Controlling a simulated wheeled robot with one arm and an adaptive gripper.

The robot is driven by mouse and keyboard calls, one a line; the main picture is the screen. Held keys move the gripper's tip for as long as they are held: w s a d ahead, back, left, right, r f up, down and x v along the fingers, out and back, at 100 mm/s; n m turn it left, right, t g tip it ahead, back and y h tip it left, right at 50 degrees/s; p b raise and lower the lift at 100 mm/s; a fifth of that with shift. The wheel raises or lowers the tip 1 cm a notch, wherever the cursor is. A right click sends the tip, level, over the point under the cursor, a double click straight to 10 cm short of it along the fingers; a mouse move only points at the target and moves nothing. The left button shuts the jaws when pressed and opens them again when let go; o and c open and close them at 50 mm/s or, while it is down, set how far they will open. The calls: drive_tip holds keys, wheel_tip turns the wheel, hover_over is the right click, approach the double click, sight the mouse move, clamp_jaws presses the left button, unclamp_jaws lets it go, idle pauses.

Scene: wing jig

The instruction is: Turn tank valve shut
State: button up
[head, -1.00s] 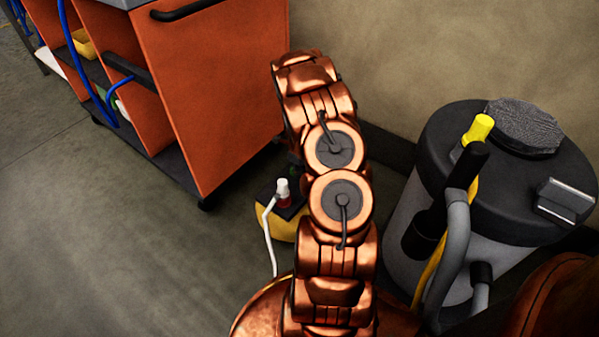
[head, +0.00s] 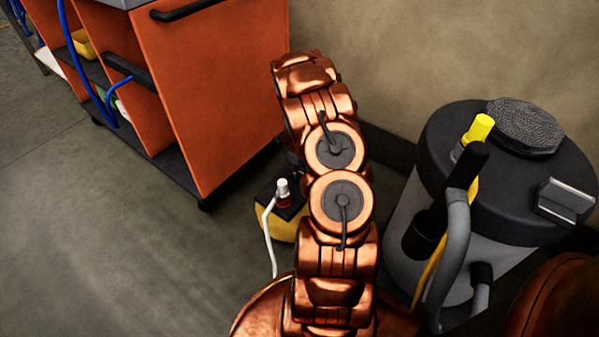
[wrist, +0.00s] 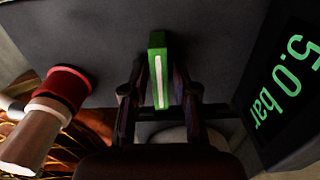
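In the wrist view a green valve handle (wrist: 158,72) with a white stripe stands between the two dark fingers of my gripper (wrist: 160,95). The fingers are open, one on each side of the handle, with a visible gap on both sides. A dark display (wrist: 285,80) at the right reads 5.0 bar. In the head view the tank (head: 283,228) is a yellow body with a dark top, low on the floor and partly covered by my arm. My gripper is hidden there.
A red collar (wrist: 68,88) with a pale fitting sits left of my fingers; a white hose (head: 268,240) runs from it. An orange cart (head: 215,95) stands to the left, a grey drum vacuum (head: 460,255) to the right. The floor at left is clear.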

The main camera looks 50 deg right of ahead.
drive_tip(key=shift+o, duration=0.7)
drive_tip(key=shift+w+r, duration=0.1)
drive_tip(key=shift+r, duration=0.7)
wheel_tip(320, 180, up, 10)
drive_tip(key=shift+r, duration=0.25)
